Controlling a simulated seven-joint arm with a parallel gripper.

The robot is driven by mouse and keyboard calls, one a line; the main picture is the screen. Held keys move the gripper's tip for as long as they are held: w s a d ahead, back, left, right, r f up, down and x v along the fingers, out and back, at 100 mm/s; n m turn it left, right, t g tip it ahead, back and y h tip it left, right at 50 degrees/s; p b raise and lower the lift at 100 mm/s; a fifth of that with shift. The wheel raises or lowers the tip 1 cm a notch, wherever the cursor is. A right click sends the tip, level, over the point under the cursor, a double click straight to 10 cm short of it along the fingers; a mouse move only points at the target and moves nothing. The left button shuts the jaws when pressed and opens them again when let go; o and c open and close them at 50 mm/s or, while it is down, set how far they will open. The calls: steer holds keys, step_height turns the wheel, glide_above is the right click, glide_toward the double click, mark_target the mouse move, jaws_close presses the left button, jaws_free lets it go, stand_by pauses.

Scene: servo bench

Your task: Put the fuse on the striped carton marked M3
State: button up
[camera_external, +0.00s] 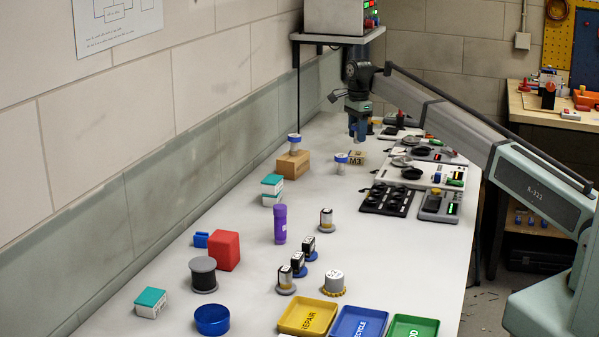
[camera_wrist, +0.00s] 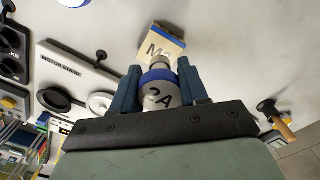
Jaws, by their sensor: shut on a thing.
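My gripper (camera_wrist: 158,88) is shut on a fuse (camera_wrist: 159,92), a pale cylinder with a blue rim and the marking 2A. In the external view my gripper (camera_external: 358,132) points down at the far part of the bench; the held fuse cannot be made out there. The carton marked M3 (camera_wrist: 163,43) lies just beyond the fuse in the wrist view, partly covered by it. The M3 carton (camera_external: 358,158) also shows below my gripper in the external view, tan with a dark marking. Whether the fuse touches it, I cannot tell.
A similar blue-and-white piece (camera_external: 341,160) stands just left of the M3 carton. Another (camera_external: 294,141) is on a brown box (camera_external: 292,165). Black and white panels with knobs (camera_external: 390,198) lie to the right. Several loose parts and coloured trays (camera_external: 309,317) are nearer the camera.

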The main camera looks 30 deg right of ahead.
steer(key=shift+f, duration=1.7)
steer(key=shift+f, duration=0.1)
steer(key=o, duration=1.1)
steer(key=shift+c, duration=0.2)
step_height(320, 180, up, 12)
steer(key=shift+r, duration=0.1)
